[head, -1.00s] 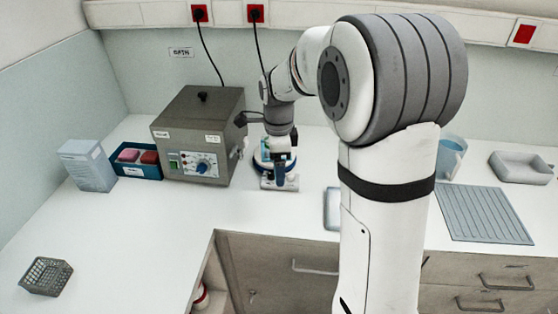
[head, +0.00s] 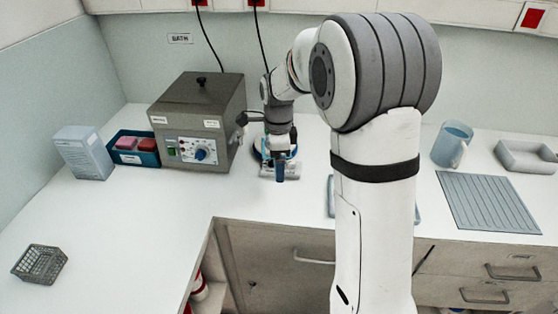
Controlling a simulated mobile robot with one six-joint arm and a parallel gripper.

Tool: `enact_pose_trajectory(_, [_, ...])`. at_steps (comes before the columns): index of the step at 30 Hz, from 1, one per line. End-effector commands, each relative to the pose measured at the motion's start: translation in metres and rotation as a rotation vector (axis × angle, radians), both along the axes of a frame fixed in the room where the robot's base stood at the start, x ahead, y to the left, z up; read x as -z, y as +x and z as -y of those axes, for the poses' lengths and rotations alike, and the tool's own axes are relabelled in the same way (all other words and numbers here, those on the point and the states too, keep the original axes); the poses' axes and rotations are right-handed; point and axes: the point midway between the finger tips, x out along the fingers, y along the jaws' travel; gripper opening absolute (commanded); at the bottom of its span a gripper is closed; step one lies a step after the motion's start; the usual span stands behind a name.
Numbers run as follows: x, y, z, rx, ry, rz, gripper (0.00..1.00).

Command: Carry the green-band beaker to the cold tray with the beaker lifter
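My gripper (head: 280,166) is low over a small white benchtop device (head: 268,172) with a blue round part, just right of the grey bath box. A dark blue upright piece shows at the gripper's end; I cannot tell whether it is a finger or a held tool. The fingers are too small to read as open or shut. I cannot make out the green-band beaker or the beaker lifter. A pale grey shallow tray (head: 527,157) stands at the far right; I cannot tell whether it is the cold tray. Another pale blue-edged item (head: 331,197) is mostly hidden behind my arm.
The grey bath box (head: 196,118) stands close left of my gripper. Left of it are a blue rack (head: 135,158) and a pale blue box (head: 84,152). A wire basket (head: 39,263), blue jug (head: 452,145) and ribbed mat (head: 488,203) also stand on the counter. The left counter is largely clear.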

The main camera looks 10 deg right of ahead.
Motion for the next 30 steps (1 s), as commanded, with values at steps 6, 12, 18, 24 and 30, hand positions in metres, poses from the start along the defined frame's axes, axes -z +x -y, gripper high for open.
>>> enact_pose_trajectory(6, [-0.001,0.016,0.002,0.0,0.0,0.0,0.62])
enact_pose_trajectory(12, [-0.002,0.03,0.003,0.0,0.0,-0.001,0.62])
enact_pose_trajectory(18, [-0.002,0.044,0.004,0.0,0.0,-0.001,0.62])
enact_pose_trajectory(24, [-0.002,0.058,0.005,-0.001,0.0,-0.001,0.62])
enact_pose_trajectory(30, [-0.002,0.072,0.006,-0.002,0.0,-0.001,0.62])
